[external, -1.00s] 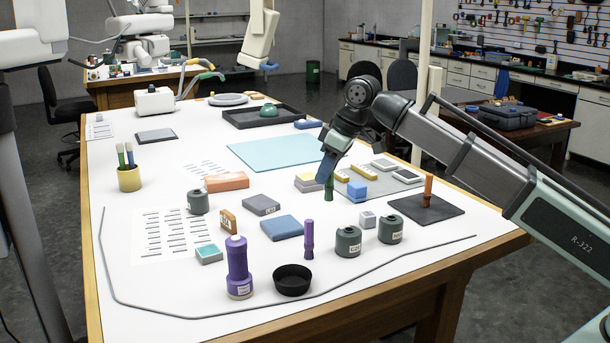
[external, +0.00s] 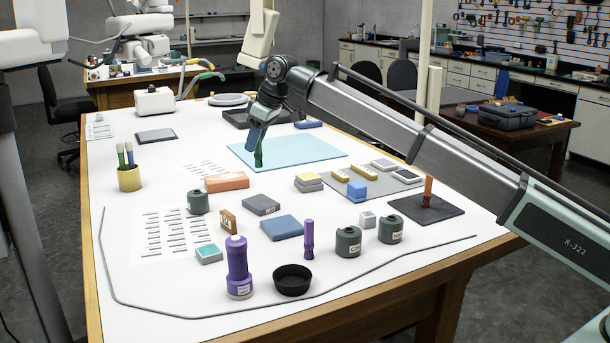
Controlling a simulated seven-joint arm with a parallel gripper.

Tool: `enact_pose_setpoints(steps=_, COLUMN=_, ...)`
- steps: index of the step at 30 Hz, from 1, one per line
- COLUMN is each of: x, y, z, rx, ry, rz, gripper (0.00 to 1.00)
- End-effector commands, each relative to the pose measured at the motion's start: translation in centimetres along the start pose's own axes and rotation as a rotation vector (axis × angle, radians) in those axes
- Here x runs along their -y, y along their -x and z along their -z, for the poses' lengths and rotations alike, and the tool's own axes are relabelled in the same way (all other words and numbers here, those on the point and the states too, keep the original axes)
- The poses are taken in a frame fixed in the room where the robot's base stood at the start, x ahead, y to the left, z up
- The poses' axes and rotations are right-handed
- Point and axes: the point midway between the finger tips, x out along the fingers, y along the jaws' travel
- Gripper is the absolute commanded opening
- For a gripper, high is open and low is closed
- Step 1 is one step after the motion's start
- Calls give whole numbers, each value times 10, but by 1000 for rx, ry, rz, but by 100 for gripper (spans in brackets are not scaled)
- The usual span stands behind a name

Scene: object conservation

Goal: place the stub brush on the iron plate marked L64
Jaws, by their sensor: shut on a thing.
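My gripper (external: 259,143) is shut on a slim dark green brush-like piece (external: 258,159). The piece hangs upright over the light-blue mat (external: 310,152); I cannot tell whether its lower end touches. A similar purple brush (external: 309,238) stands upright on the white table. An orange-brown upright piece (external: 428,187) stands on a dark square plate (external: 449,212) at the right. Another dark flat plate (external: 156,135) lies at the far left. No L64 mark is readable on either plate.
Dark green canisters (external: 348,242), a purple bottle (external: 238,268) and a black bowl (external: 292,280) stand at the front. A grey mat (external: 345,187) holds several small blocks. A black tray (external: 235,120) lies behind the blue mat. A grey cable (external: 108,265) edges the front.

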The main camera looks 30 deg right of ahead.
Motion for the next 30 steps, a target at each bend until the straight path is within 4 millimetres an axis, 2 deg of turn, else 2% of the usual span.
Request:
enact_pose_setpoints(steps=12, x=0, y=-52, z=-23, rx=1, ry=7, rz=4, gripper=0)
enact_pose_setpoints(steps=19, x=0, y=-66, z=-29, rx=0, ry=7, rz=4, gripper=0)
enact_pose_setpoints(steps=24, x=0, y=-86, z=-38, rx=1, ry=7, rz=4, gripper=0)
enact_pose_setpoints(steps=30, x=0, y=-90, z=-38, rx=-1, ry=7, rz=3, gripper=0)
